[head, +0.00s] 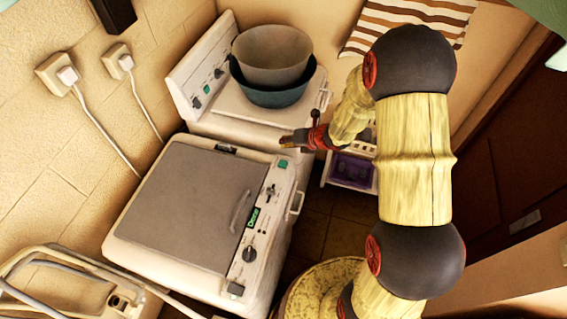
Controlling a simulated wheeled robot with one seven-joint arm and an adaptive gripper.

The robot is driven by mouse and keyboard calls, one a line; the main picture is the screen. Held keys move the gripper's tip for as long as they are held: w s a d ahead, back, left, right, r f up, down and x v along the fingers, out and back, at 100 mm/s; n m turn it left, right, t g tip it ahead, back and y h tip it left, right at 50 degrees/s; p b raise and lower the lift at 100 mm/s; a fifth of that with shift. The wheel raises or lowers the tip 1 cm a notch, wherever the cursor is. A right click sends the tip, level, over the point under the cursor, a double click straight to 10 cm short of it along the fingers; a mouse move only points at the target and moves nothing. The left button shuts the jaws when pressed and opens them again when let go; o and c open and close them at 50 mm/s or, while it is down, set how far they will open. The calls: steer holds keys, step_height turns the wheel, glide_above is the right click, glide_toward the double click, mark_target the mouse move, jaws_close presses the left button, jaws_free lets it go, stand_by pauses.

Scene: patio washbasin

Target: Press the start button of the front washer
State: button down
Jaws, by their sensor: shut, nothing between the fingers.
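The front washer (190,215) is a white machine with a grey lid, at the lower centre-left. Its control panel (262,232) runs along its right edge. On the panel are a green button (283,163) at the far end, a lit green display (253,217), a dark knob (249,254) and a dark square button (235,289) at the near end. I cannot read which is labelled start. My gripper (288,141) is shut and empty. Its tip appears just beyond the green button in the picture; contact cannot be told.
A second white washer (192,113) stands behind, with a grey basin stacked in a teal basin (277,95) on top. A white rack with a purple item (352,170) stands to the right. Cords and plugs (68,76) hang on the left wall. A metal-framed stand (60,262) is at lower left.

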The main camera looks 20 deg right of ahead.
mark_target(285, 162)
steer(key=shift+f, duration=0.1)
step_height(285, 162, down, 9)
steer(key=b, duration=0.7)
steer(key=shift+r, duration=0.2)
stand_by(1.2)
steer(key=shift+f+b, duration=0.35)
steer(key=shift+b, duration=0.15)
steer(key=shift+f+b, duration=0.45)
steer(key=shift+f, duration=0.1)
stand_by(0.4)
steer(key=shift+r, duration=0.2)
stand_by(0.6)
steer(key=shift+r+p, duration=0.75)
